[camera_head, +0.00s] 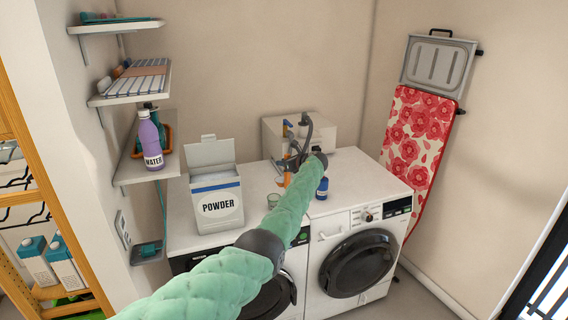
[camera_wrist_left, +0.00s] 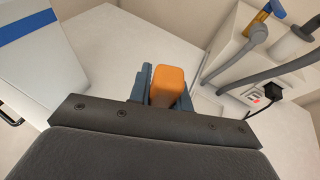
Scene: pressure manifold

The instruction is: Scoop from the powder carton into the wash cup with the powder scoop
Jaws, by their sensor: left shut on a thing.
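The white powder carton (camera_head: 218,208), with a blue band and raised lid, stands on the left washer top. My left gripper (camera_head: 288,168) is to the right of it, above the back of the machine tops. It is shut on an orange handle (camera_wrist_left: 170,86), which I take to be the powder scoop; its orange part also shows in the head view (camera_head: 287,180). The scoop's bowl is hidden. A small clear cup (camera_head: 273,200), apparently the wash cup, stands between the carton and my forearm. The carton's side shows in the left wrist view (camera_wrist_left: 52,40). My right gripper is out of view.
A dark blue bottle (camera_head: 322,188) stands right of my gripper. A pale box with taps and grey hoses (camera_head: 270,137) is behind it. Wall shelves with a purple water bottle (camera_head: 150,142) are at left. The right machine top (camera_head: 365,185) has free room.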

